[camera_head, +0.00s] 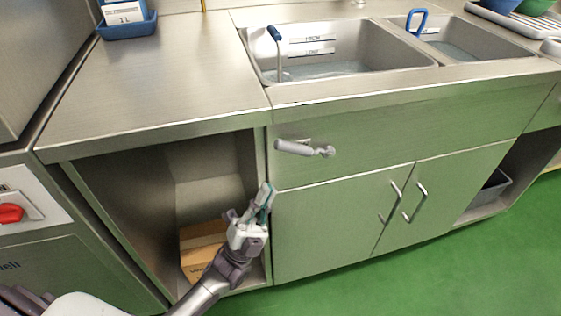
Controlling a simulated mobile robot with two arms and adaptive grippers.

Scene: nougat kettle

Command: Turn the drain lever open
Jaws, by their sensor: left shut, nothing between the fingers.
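The drain lever (296,148) is a grey handle on the front panel below the left sink basin. It lies nearly level, with its pivot end (326,151) at the right. My left gripper (267,190) is below and to the left of the lever, in front of the cabinet's edge. Its fingers point up and are shut with nothing between them. It is apart from the lever. My right gripper is not in view.
An open cabinet with a cardboard box (201,243) is behind my left arm. Closed doors with two bar handles (414,203) are to the right. Above are two sink basins (345,52) holding water. A red knob (10,213) is at the far left.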

